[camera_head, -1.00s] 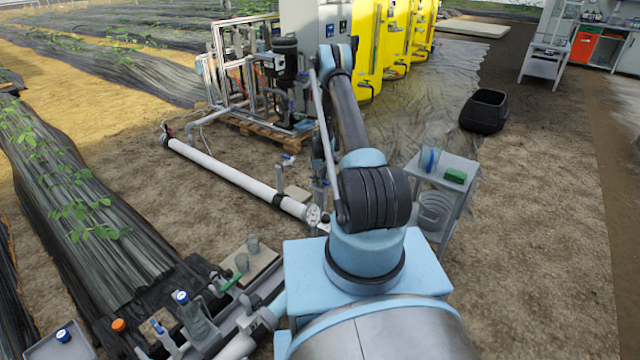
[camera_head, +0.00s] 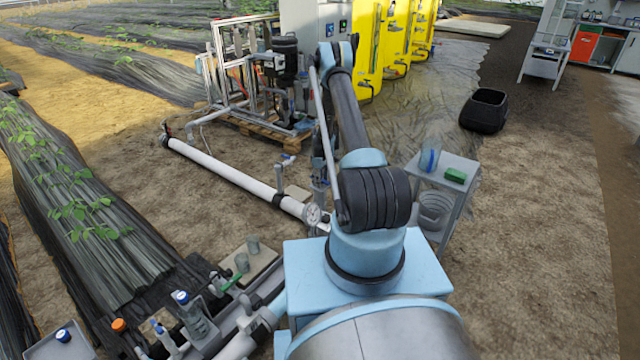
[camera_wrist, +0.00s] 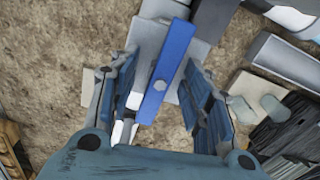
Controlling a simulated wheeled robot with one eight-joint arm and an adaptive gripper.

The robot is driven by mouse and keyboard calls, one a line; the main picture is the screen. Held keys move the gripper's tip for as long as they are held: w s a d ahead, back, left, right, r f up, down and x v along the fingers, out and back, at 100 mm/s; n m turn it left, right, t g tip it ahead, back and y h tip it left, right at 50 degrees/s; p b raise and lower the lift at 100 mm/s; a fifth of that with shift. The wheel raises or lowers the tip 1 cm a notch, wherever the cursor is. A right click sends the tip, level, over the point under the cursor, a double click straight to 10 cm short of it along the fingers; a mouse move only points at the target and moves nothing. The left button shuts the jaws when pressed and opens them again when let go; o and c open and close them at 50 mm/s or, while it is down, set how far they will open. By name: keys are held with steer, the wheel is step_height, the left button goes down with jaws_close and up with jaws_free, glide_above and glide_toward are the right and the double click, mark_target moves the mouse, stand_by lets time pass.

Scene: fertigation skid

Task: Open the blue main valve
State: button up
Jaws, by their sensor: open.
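The blue main valve shows in the wrist view as a long flat blue handle (camera_wrist: 166,72) with a bolt head near its middle. The handle runs slanted from the top toward the lower left, over a grey valve body. My gripper (camera_wrist: 160,90) is open, with one finger on each side of the handle. The handle lies between the fingers; whether either finger touches it I cannot tell. In the head view my arm hides most of the gripper and I cannot make out the blue handle.
A grey cart (camera_head: 450,180) holding a jug and a green block stands to the right. Pipework with small valves (camera_head: 195,320) lies at lower left. Bare soil lies right of the cart.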

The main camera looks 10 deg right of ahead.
steer(key=shift+r, duration=4.55)
steer(key=shift+r, duration=0.15)
